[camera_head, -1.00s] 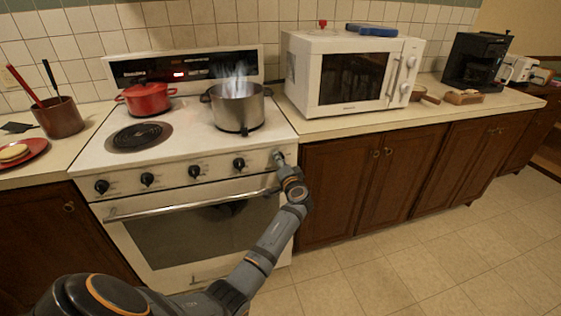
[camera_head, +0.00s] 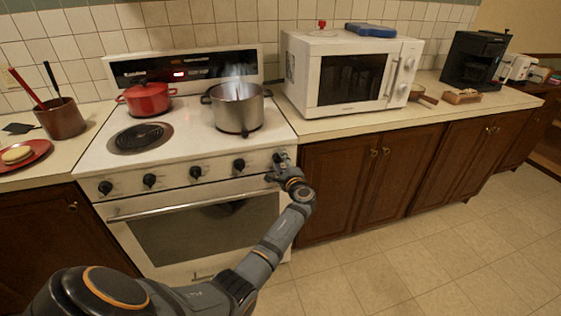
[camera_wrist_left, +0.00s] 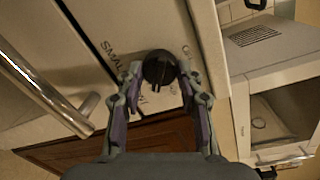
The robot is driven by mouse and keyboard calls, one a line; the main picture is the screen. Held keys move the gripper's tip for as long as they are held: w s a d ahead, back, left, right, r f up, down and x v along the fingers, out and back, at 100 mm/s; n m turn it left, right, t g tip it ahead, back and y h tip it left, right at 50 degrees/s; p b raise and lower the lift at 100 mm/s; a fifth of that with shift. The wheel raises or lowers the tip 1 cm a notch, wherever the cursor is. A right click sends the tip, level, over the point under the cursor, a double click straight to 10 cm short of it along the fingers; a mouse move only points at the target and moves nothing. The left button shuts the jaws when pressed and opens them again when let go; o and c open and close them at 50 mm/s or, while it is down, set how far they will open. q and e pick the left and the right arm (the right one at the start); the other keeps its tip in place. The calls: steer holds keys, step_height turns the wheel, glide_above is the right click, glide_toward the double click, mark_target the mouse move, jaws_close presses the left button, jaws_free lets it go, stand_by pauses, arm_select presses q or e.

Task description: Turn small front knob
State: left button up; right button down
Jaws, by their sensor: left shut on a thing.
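The small front knob (camera_wrist_left: 160,70) is a dark round knob on the white stove panel beside printed lettering that begins "SMALL". In the left wrist view it sits between the two fingers of my left gripper (camera_wrist_left: 158,80), which is shut on it. In the head view my left gripper (camera_head: 280,163) is at the right end of the stove's front panel and hides this knob. Several other black knobs, such as this one (camera_head: 239,164), line the panel to the left. My right gripper is not in view.
The oven door handle (camera_head: 190,207) runs just below the panel. A steaming steel pot (camera_head: 238,112) and a red pot (camera_head: 147,99) stand on the stove (camera_head: 187,147). A microwave (camera_head: 300,70) stands on the counter to the right. The floor (camera_head: 400,270) on the right is clear.

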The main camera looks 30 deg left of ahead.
arm_select(q)
steer(key=shift+m, duration=1)
steer(key=o, duration=1.2)
steer(key=shift+d, duration=0.1)
steer(key=v, duration=0.7)
steer(key=shift+s+d+f, duration=0.1)
steer(key=shift+d, duration=0.1)
